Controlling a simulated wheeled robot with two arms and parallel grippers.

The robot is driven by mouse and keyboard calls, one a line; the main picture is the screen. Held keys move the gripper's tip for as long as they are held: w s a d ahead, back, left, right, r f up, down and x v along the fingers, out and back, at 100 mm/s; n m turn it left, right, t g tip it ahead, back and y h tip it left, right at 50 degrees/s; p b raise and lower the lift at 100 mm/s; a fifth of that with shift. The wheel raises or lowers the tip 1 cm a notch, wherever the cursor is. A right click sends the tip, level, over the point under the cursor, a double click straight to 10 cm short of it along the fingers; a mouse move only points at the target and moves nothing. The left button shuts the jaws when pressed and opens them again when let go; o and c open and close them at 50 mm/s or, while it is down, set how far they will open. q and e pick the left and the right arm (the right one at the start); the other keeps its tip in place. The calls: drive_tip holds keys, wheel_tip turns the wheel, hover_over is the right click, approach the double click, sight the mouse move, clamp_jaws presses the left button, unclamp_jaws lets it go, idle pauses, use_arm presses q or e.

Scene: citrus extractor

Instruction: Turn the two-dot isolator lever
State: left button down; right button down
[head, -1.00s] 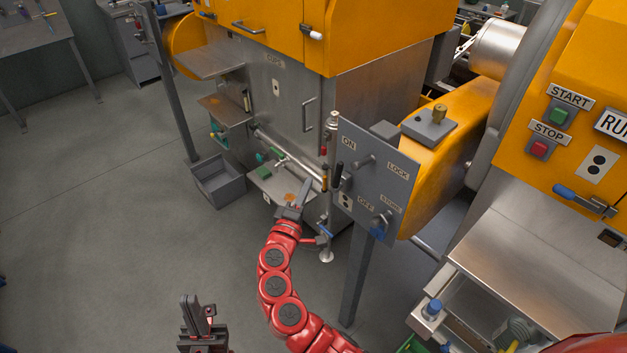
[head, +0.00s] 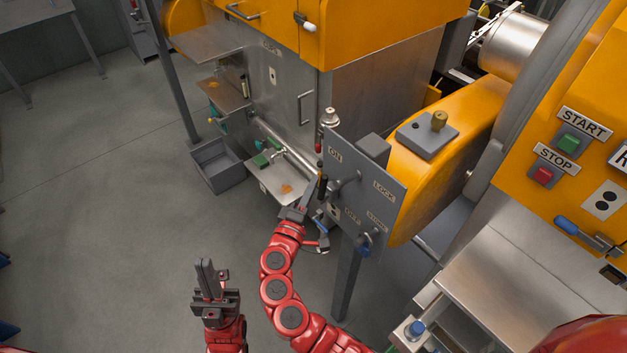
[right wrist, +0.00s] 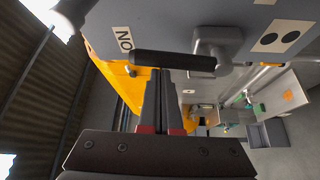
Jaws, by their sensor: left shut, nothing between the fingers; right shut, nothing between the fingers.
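The isolator panel (head: 385,215) is a grey plate with ON, OFF, LOCK and STORE labels. Its lever has a grey hub (head: 347,182) and a black handle (head: 322,187). In the right wrist view the black handle (right wrist: 172,62) lies across, just beyond my right fingertips, with the two-dot plate (right wrist: 282,37) beside the hub. My right gripper (head: 307,197) is shut and empty at the panel's left edge; contact with the handle cannot be told. My left gripper (head: 205,270) is shut and empty, raised over the floor, far from the panel.
A blue-handled key or knob (head: 365,243) sits by the STORE label. A grey bin (head: 218,165) stands on the floor; open floor lies left.

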drive_tip(key=s+d+f+m+h+b, duration=0.4)
drive_tip(key=m+h+b, duration=0.5)
drive_tip(key=b, duration=4)
drive_tip(key=shift+s+d+f+m+g+h+b, duration=0.25)
drive_tip(key=shift+s+f+m, duration=0.75)
drive_tip(key=shift+m, duration=3.5)
drive_tip(key=shift+a+f, duration=0.1)
drive_tip(key=shift+w, duration=0.1)
